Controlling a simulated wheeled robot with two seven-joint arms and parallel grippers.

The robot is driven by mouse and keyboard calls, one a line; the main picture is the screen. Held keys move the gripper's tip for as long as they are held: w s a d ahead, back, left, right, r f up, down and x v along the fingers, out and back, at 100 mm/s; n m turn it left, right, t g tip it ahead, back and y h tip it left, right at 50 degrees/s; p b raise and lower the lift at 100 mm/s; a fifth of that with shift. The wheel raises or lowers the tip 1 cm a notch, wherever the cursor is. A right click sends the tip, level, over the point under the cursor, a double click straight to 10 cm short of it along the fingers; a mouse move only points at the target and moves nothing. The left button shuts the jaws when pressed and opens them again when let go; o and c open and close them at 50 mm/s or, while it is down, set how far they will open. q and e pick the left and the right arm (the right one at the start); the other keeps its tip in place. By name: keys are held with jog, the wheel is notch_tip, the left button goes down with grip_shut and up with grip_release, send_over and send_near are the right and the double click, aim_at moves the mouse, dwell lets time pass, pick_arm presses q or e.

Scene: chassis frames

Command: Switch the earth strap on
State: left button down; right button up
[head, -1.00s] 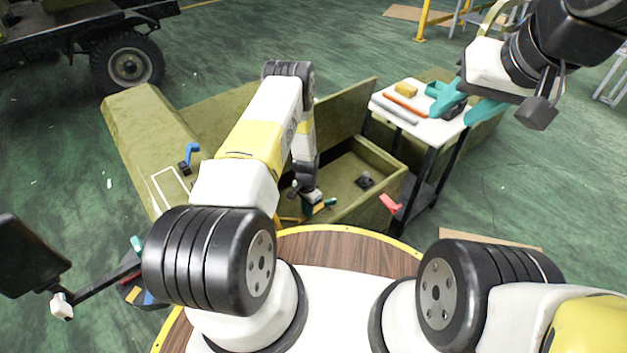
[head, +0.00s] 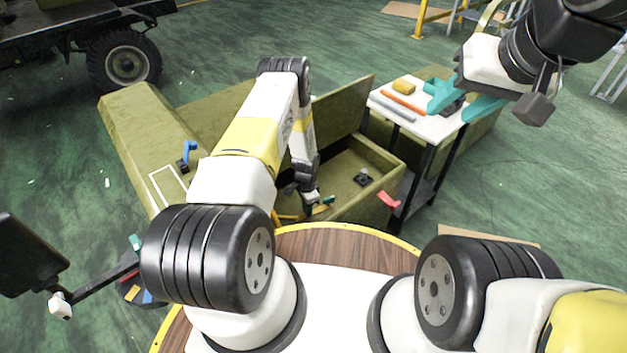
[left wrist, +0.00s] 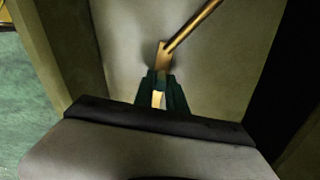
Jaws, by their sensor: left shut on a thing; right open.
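My left gripper (head: 322,201) is down in the near part of the open olive chassis box (head: 352,203), mostly hidden by my own arm. In the left wrist view its teal fingers (left wrist: 160,92) are shut on a copper-coloured piece, which I take to be the earth strap (left wrist: 164,58). A long copper bar runs from that piece to the upper right; a pale bit shows between the fingers. In the head view a little orange (head: 290,217) shows beside the gripper. My right gripper (head: 462,98) is open, in front of the white table as seen from here.
A blue lever (head: 189,153) stands on the left olive panel. A black fitting (head: 362,179) sits inside the box and a red handle (head: 389,200) at its right side. A white-topped table (head: 417,122) carries an orange bar and a yellow block. A truck wheel (head: 125,60) stands back left.

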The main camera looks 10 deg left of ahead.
pick_arm(q)
jog(key=c, duration=1.4)
grip_release()
jog(key=shift+o, duration=0.2)
jog(key=shift+r, duration=3.9)
